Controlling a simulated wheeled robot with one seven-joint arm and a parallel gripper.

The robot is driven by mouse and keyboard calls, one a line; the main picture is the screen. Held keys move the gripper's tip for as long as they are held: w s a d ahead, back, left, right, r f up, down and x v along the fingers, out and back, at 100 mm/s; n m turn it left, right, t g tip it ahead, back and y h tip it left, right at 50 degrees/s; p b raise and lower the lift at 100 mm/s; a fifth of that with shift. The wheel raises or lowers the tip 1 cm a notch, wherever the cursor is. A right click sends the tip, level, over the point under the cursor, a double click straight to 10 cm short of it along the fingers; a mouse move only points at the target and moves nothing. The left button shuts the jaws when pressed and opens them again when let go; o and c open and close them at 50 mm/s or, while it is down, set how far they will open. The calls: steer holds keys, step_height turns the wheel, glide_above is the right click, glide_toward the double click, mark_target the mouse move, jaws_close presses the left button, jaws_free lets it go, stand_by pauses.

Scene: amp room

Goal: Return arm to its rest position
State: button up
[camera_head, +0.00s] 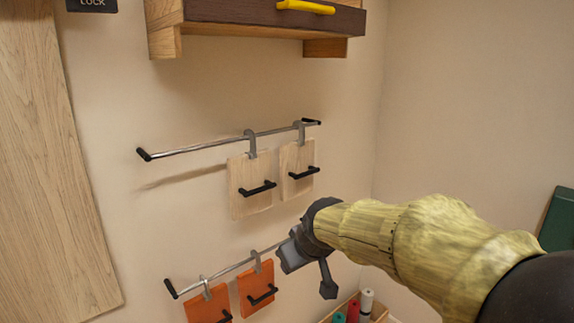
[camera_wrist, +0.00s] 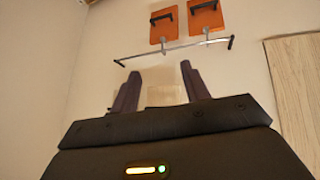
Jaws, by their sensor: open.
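My arm reaches in from the lower right in the head view, and my gripper (camera_head: 306,274) is in front of the wall, near the right end of the lower rail. In the wrist view my gripper (camera_wrist: 160,68) shows two dark fingers spread apart, open and holding nothing. A pale, wood-like patch (camera_wrist: 164,92) shows between the fingers, beyond them; I cannot tell exactly what it is. The wrist view looks turned over, with the orange panels hanging above their rail.
Two pale wooden panels (camera_head: 250,185) with black handles hang from the upper rail (camera_head: 205,145). Two orange panels (camera_head: 258,288) hang from the lower rail (camera_head: 225,270). A shelf (camera_head: 270,14) bears a yellow object (camera_head: 305,6). A box with rolls (camera_head: 352,312) stands below my gripper.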

steer(key=s+d+f+m+g+h, duration=0.1)
steer(key=s+d+f+m+g, duration=0.1)
steer(key=s+d+f, duration=0.4)
steer(key=s+d+f+m+g+h, duration=0.1)
steer(key=s+d+f+m, duration=0.3)
steer(key=s+f, duration=0.6)
steer(key=d+f+g, duration=0.1)
steer(key=d, duration=0.1)
steer(key=shift+d+f, duration=0.25)
steer(key=shift+d, duration=0.15)
steer(key=shift+a, duration=0.1)
